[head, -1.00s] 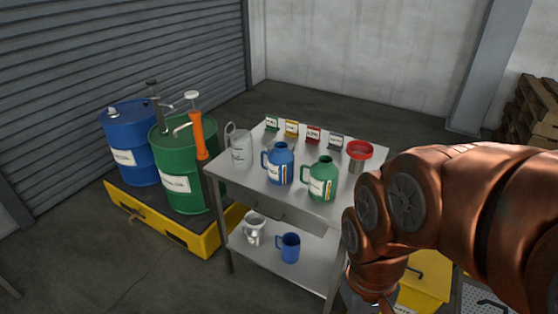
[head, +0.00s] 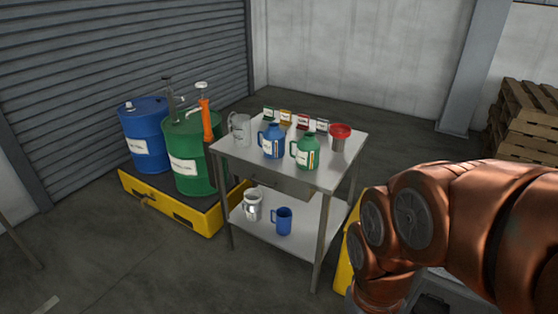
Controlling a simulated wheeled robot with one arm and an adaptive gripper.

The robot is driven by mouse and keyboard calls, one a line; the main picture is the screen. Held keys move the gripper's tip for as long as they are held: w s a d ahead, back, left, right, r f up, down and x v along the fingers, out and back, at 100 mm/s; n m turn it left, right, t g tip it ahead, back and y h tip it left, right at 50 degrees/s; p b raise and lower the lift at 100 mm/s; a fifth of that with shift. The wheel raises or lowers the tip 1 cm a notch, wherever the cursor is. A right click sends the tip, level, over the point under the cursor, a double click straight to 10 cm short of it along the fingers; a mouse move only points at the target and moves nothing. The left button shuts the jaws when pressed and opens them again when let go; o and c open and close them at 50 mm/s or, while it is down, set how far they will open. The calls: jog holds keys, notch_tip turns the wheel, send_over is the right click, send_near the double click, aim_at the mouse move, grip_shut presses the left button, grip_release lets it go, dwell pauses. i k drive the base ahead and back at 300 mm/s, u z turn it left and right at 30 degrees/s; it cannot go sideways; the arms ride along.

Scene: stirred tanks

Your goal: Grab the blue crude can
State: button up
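The blue can (head: 272,142) stands upright on the top of the steel table (head: 240,156), with a handle on its left side and a pale label on its front. A green can (head: 306,153) of like shape stands just to its right. My copper-coloured arm fills the lower right of the head view, apart from the table. My gripper is out of the picture, below the lower edge or hidden by the arm.
A clear jug (head: 240,129), a red funnel (head: 340,131) and several small label cards share the tabletop. The lower shelf holds a metal jug (head: 252,205) and a blue mug (head: 283,221). Blue (head: 146,135) and green (head: 189,155) drums stand on a yellow pallet (head: 190,213) at left. Floor in front is clear.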

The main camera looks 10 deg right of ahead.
aim_at(274, 138)
jog(key=z, duration=1.7)
jog(key=k, duration=0.1)
jog(key=u, duration=3)
jog(key=i, duration=2.25)
jog(key=z, duration=1.3)
jog(key=i, duration=0.45)
jog(key=z, duration=0.6)
